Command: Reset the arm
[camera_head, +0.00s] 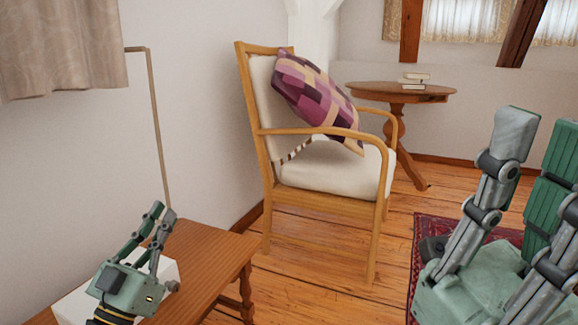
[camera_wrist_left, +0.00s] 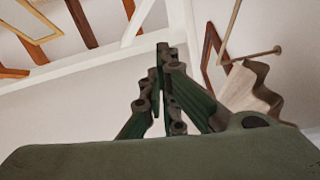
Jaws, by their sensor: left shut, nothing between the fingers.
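My left gripper (camera_head: 162,211) is at the lower left of the head view, pointing up above a wooden table. Its fingers are together with nothing between them. In the left wrist view its dark green fingers (camera_wrist_left: 164,62) meet at the tips, with wall and beams behind. My right gripper (camera_head: 538,135) is large at the right edge of the head view, fingers up.
The wooden table (camera_head: 205,250) bears a white box-like thing (camera_head: 75,305), partly hidden behind my left gripper. A wooden armchair (camera_head: 335,172) with a patchwork cushion (camera_head: 318,100) stands mid-view. Behind it is a round table (camera_head: 375,90) with books (camera_head: 414,78). A red rug (camera_head: 428,228) lies at right.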

